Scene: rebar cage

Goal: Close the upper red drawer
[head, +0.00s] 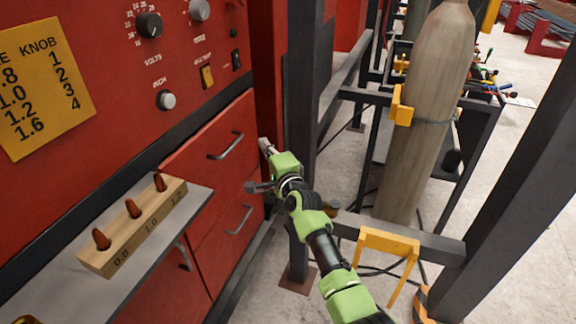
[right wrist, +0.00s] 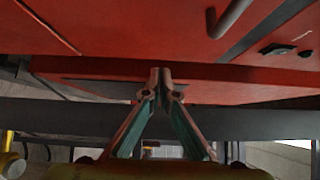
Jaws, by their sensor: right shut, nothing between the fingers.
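The upper red drawer (head: 195,150) is in the front of the red cabinet in the head view, with a grey bar handle (head: 226,147). I cannot tell how far its front stands out. The lower red drawer (head: 222,238) is directly below. My right gripper (head: 264,146) is beside the drawers' right edge, near the dark post. In the right wrist view its fingers (right wrist: 160,75) meet at the tips, empty, close to a red edge; contact is unclear. A grey handle (right wrist: 233,18) shows above on a red face. My left gripper is out of view.
A grey shelf (head: 60,275) holds a wooden block (head: 150,222) with several copper tips, left of the drawers. A dark steel post (head: 302,130) stands just right of the drawers. A gas cylinder (head: 425,120) and a yellow bracket (head: 388,242) are further right.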

